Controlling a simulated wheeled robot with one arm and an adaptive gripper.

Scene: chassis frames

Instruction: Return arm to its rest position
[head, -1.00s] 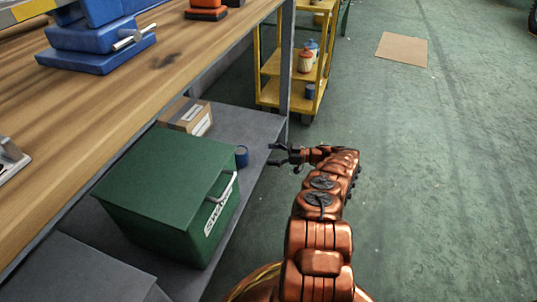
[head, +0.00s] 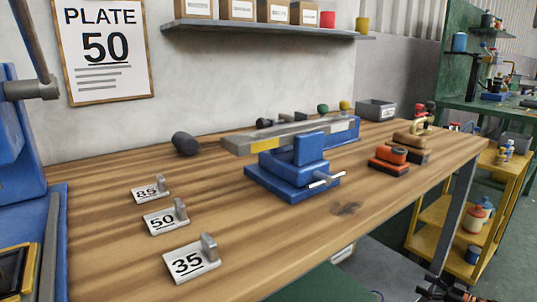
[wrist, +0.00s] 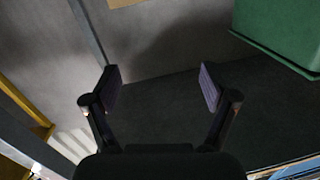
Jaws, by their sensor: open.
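My copper-coloured arm shows only at the bottom right edge of the head view, with my dark gripper (head: 430,291) at its end, cut off by the frame edge. The gripper is beside the front of the workbench, below the level of its top. In the wrist view my gripper (wrist: 160,88) has its two fingers spread wide apart with nothing between them. Behind the fingers is a dark grey surface. Most of my arm is out of view.
The wooden workbench (head: 240,235) holds a blue vise (head: 290,180), orange-and-black tool (head: 390,157) and number plates 85, 50 and 35. A yellow cart (head: 432,215) stands right. The green box (wrist: 275,32) shows at the wrist view's upper right.

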